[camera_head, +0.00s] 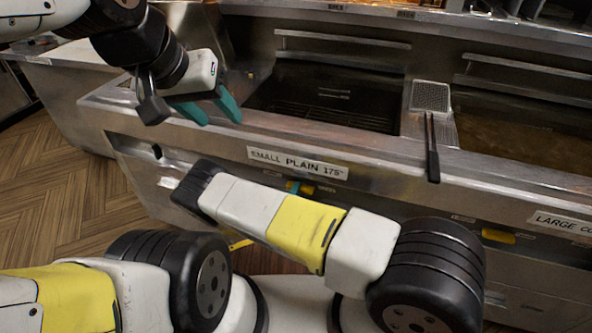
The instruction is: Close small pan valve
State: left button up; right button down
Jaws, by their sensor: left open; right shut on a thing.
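The small pan valve's yellow handle (306,188) is on the fryer's front panel, just below the label "SMALL PLAIN 175°". It is mostly hidden behind my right arm. A teal fingertip of my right gripper (292,186) shows at the handle's left end, and the gripper is shut on it. The rest of that gripper is hidden by the arm. My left gripper (208,108) is open and empty, with its two teal fingers apart over the front ledge left of the small pan (325,100).
A flat metal skimmer (430,97) lies between the pans, its black handle (432,150) hanging over the front edge. A second yellow valve handle (498,236) is at the right, near the large pan's label (562,222). Wooden floor (50,160) lies open at the left.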

jog(key=shift+f, duration=0.1)
dwell(0.5)
jog(key=c, duration=1.3)
grip_release()
